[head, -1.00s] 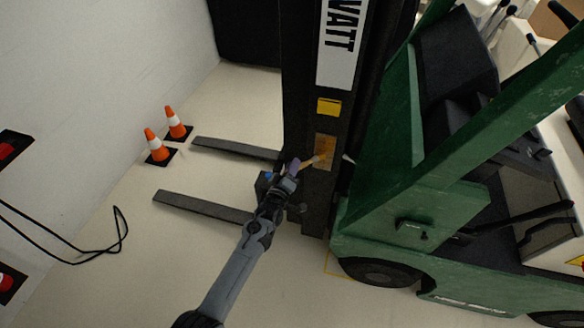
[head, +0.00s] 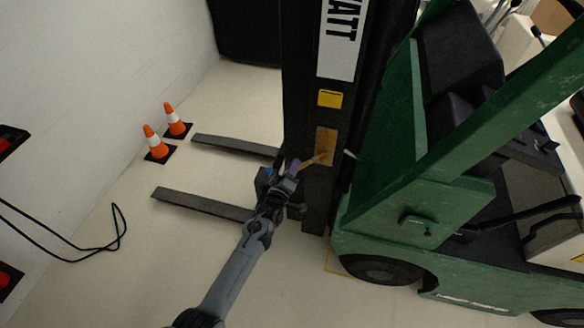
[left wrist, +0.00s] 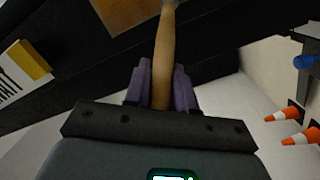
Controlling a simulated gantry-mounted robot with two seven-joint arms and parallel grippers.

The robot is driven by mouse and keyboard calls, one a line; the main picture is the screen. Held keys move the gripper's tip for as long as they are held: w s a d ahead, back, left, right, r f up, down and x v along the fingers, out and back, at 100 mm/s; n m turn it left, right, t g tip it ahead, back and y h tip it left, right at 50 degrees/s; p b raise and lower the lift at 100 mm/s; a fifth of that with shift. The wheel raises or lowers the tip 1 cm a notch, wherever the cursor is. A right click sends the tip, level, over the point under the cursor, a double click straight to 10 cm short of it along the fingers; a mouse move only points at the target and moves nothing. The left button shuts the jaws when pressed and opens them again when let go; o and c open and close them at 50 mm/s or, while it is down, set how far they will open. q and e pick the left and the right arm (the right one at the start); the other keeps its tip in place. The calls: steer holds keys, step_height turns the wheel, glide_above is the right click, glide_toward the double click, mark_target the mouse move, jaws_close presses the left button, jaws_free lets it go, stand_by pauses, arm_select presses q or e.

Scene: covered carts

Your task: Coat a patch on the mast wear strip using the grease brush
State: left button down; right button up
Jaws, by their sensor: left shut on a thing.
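The mast wear strip shows as a tan-brown patch (head: 326,143) on the dark forklift mast, below a yellow label. It also shows at the top edge of the left wrist view (left wrist: 122,10). My left gripper (head: 294,168) is shut on the grease brush's wooden handle (left wrist: 164,60); its purple fingers clasp the handle. In the head view the brush (head: 312,161) points up and right, its tip over the lower part of the patch. Whether the bristles touch the surface cannot be told. The bristle end is cut off in the left wrist view. My right gripper is not in view.
The green forklift body (head: 420,200) stands right of the mast. Two forks (head: 205,204) extend left at low height. Orange cones (head: 155,142) stand beyond them near the white wall. A black cable (head: 75,260) lies on the open floor at left.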

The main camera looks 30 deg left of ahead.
arm_select(q)
steer(key=shift+f, duration=0.1)
steer(key=shift+f+b, duration=1.3)
steer(key=shift+f, duration=0.3)
steer(key=shift+f+b, duration=1.3)
steer(key=shift+f, duration=0.2)
steer(key=shift+a+r, duration=0.1)
steer(key=shift+a, duration=0.1)
steer(key=shift+a, duration=0.3)
steer(key=shift+r+p, duration=0.2)
steer(key=shift+p, duration=0.15)
